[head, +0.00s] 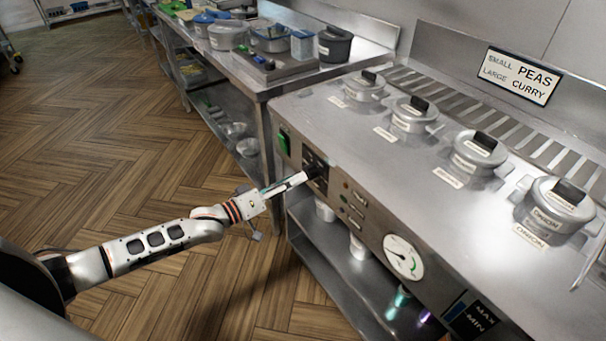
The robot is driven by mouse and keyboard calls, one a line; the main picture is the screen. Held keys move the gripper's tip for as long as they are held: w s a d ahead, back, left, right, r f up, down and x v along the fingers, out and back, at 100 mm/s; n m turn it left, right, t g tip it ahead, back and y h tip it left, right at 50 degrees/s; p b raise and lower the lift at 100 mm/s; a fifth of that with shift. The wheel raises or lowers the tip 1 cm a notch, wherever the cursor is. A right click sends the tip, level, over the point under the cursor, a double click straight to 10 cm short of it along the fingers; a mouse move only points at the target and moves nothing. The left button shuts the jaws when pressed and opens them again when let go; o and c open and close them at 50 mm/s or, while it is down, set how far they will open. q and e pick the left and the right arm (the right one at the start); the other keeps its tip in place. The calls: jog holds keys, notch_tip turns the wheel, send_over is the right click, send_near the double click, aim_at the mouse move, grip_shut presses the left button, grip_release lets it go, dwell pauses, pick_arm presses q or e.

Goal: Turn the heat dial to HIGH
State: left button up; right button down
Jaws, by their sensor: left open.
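The frying range (345,122) runs from the middle to the right, its control front facing my left arm. My left gripper (308,175) is at a dark panel (312,157) near the left end of that front, its jaws open. A dark knob-like shape, possibly the heat dial, is at the fingertips. The fingers partly hide it, so I cannot tell its setting or whether they touch it. A round white gauge (403,257) with a green arc and a needle sits further right. My right gripper is not in view.
Several lidded pots, one labelled ONION (560,205), stand on the range top. A green switch (283,142) is left of the dark panel. A MAX/MIN panel (472,317) is at the lower right. A steel counter (262,84) stands behind. The wooden floor (110,150) is clear at left.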

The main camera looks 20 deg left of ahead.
aim_at(306, 173)
pick_arm(q)
jog(key=x, duration=0.4)
jog(key=shift+w, duration=0.2)
jog(key=c, duration=1.1)
